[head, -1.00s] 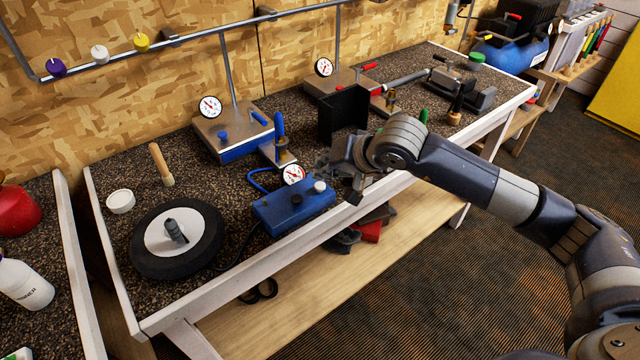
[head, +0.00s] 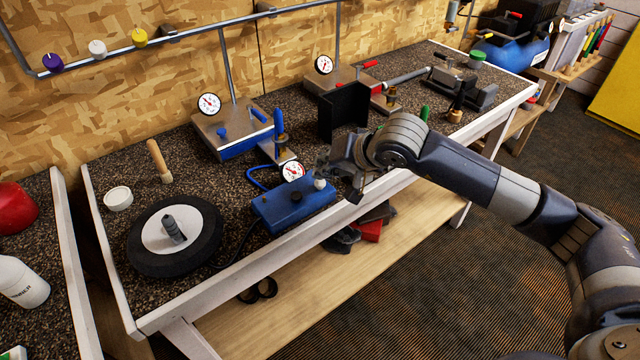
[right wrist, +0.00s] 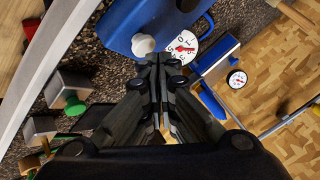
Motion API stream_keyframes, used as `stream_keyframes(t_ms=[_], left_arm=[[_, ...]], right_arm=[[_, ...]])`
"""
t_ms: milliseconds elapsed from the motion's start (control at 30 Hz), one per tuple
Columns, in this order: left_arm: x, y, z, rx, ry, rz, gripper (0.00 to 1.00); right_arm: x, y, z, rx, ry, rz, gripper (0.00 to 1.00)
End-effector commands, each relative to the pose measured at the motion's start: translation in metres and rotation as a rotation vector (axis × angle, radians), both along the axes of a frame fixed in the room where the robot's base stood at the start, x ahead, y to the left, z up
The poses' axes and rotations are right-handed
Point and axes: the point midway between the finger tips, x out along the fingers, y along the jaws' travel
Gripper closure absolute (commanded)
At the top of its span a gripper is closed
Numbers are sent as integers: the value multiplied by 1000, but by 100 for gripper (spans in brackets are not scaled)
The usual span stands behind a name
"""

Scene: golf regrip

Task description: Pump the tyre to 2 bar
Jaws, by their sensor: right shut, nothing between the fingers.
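The tyre (head: 142,262) lies flat on the left of the bench, with a grey chuck-like fitting (head: 172,230) standing at its white hub. A dark hose runs from the tyre's side toward the blue pump box (head: 290,208). The box carries a dark knob, a white button (head: 320,184) and a round gauge (head: 292,171). My right gripper (head: 326,166) is at the box's right end, close to the white button. In the right wrist view its closed fingertips (right wrist: 158,58) are just below the white button (right wrist: 143,44); contact is unclear. My left gripper is not in view.
A black upright panel (head: 343,112) stands behind my right gripper. A blue-and-steel fixture (head: 235,135) with a gauge is behind the box. A wooden-handled tool (head: 160,160) and a white cup (head: 118,198) are near the tyre. The bench's white front edge (head: 250,262) runs below the box.

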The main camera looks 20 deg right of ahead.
Motion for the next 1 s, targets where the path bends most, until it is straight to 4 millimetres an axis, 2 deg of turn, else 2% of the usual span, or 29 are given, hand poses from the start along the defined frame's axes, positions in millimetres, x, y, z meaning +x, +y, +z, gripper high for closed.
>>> stream_keyframes(t_ms=[1000], left_arm=[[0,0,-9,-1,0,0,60]], right_arm=[[0,0,-7,0,1,1,100]])
